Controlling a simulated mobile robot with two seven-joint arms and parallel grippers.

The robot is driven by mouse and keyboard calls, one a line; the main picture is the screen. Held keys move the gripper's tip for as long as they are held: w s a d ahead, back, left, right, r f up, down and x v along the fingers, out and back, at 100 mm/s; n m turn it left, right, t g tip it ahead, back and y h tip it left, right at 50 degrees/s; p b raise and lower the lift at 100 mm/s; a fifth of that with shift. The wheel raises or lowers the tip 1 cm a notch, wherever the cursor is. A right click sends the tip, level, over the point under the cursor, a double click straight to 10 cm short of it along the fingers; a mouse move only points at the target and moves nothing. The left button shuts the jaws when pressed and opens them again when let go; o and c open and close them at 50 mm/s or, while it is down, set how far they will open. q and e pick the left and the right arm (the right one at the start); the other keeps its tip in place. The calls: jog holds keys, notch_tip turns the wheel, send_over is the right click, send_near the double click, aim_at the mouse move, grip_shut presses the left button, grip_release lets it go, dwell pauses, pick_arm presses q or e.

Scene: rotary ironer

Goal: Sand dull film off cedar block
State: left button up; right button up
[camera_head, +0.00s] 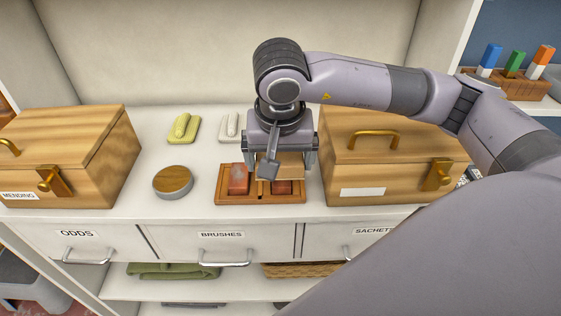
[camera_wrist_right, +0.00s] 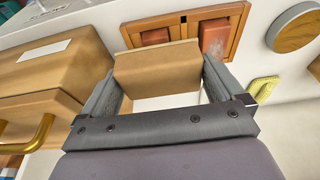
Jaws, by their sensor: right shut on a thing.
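A shallow wooden tray (camera_head: 222,197) lies on the white counter and holds two reddish cedar blocks. The left block (camera_head: 238,180) has a pale greyish patch on top, also visible on it in the wrist view (camera_wrist_right: 215,38). The right block (camera_head: 281,187) is partly hidden by my gripper; it shows plain red in the wrist view (camera_wrist_right: 155,36). My right gripper (camera_head: 283,158) points down at the tray's back right. It is shut on a tan sanding block (camera_wrist_right: 157,70), gripped between both fingers. I cannot tell whether it touches the tray. My left gripper is not in view.
A wooden box (camera_head: 385,160) stands close to the right of my gripper, and a MENDING box (camera_head: 75,150) at the left. A round wood-topped tin (camera_head: 173,181), a yellow-green bundle (camera_head: 184,128) and a white one (camera_head: 229,126) lie left. Labelled drawers are below.

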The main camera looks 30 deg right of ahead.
jog(key=shift+r+p, duration=0.85)
jog(key=shift+r, duration=1.1)
jog(key=shift+f, duration=0.1)
